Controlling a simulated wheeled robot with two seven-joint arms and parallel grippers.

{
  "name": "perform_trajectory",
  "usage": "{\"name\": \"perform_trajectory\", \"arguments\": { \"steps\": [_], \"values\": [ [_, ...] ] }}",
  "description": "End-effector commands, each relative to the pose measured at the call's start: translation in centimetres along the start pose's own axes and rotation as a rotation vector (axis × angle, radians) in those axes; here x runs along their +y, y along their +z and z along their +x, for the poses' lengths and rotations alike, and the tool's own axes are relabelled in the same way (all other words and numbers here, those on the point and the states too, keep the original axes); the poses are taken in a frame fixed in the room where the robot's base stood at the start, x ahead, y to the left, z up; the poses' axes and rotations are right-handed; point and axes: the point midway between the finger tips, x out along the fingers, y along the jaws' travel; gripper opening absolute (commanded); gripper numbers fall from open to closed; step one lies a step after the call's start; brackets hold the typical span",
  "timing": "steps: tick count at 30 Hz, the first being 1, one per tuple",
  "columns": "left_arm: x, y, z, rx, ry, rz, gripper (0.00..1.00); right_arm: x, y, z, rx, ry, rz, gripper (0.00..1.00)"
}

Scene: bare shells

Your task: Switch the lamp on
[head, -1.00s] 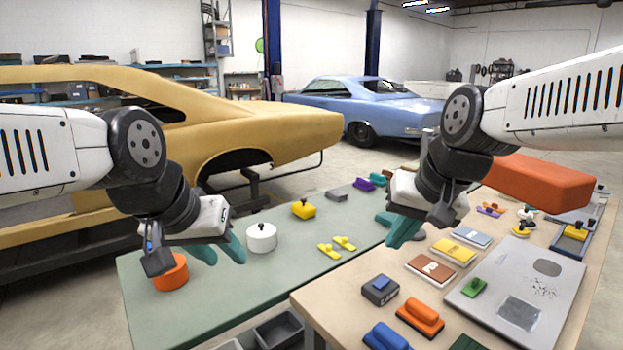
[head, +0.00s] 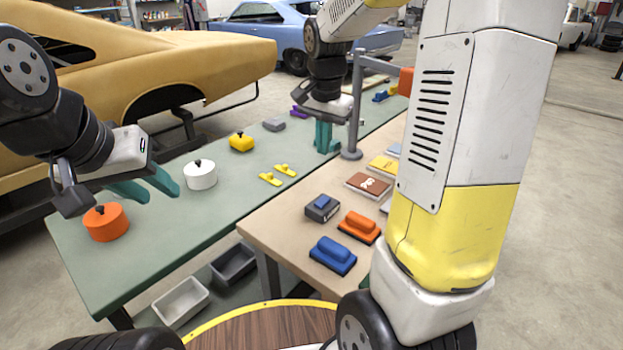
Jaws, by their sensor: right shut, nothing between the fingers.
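The lamp (head: 356,105) shows as a grey post on a round foot, with an arm at its top reaching right to an orange head (head: 406,82). My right upper arm hides most of that head. I cannot make out a switch or whether the lamp is lit. My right gripper (head: 327,148) points down with its teal fingers shut and empty, just left of the lamp's post; I cannot tell whether they touch. My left gripper (head: 160,199) is open and empty above the green table, between the orange pot (head: 106,224) and the white pot (head: 200,177).
On the beige table (head: 285,228) are a dark box with a blue top (head: 322,208), orange and blue blocks, and books (head: 369,186). Grey bins (head: 181,302) stand below.

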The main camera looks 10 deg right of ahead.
Motion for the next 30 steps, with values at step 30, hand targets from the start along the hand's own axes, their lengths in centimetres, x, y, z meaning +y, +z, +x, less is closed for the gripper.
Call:
{"name": "perform_trajectory", "arguments": {
  "steps": [30],
  "values": [
    [0.0,0.0,0.0,0.0,0.0,0.0,0.36,-0.6,-3.0,17.2,-0.007,0.121,0.186,0.0]
  ]
}}
